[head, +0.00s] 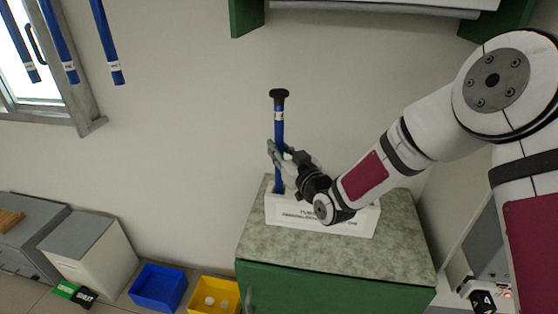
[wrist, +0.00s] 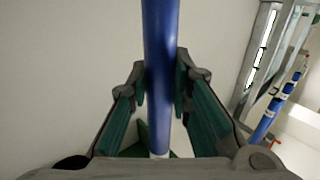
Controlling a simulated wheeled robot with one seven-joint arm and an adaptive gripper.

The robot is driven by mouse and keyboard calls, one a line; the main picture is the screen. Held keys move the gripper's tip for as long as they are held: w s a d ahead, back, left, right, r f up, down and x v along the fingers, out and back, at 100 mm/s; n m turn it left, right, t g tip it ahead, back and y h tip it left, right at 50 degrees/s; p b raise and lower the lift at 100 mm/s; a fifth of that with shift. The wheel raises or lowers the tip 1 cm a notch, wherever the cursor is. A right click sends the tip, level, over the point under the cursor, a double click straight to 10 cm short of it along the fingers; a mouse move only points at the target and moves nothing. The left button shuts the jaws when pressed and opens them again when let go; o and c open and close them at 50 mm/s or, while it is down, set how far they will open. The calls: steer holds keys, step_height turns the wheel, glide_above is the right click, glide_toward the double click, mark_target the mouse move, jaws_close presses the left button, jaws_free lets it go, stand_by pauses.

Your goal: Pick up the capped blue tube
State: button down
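The capped blue tube (head: 279,130) stands upright in the head view, with a wide black cap on top and a white label band below it. Its lower end meets the white labelled holder (head: 350,222) on the cabinet; I cannot tell whether it is seated in it. My gripper (head: 279,158) is around the tube's middle, coming from the right. In the wrist view, the blue tube (wrist: 160,45) runs between the two fingers of my gripper (wrist: 161,85), and both fingertips appear pressed against its sides. The cap is outside the wrist view.
The holder sits on a green cabinet with a speckled top (head: 320,255). Several other blue tubes (head: 106,42) hang at the upper left. A blue bin (head: 158,287) and a yellow bin (head: 200,310) are at lower left. A green-sided shelf (head: 245,15) is overhead.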

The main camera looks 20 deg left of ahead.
mark_target(281, 109)
steer(key=shift+r, duration=0.1)
stand_by(0.3)
steer(key=shift+s+r, duration=0.2)
steer(key=shift+r, duration=0.1)
step_height(281, 109, up, 11)
steer(key=shift+d+r+b, duration=0.1)
steer(key=shift+b, duration=0.75)
steer(key=s+d, duration=0.2)
steer(key=s, duration=0.7)
steer(key=s+d+b, duration=0.1)
steer(key=s+d, duration=0.1)
steer(key=s, duration=0.8)
steer(key=shift+d+f, duration=0.25)
steer(key=shift+r, duration=0.55)
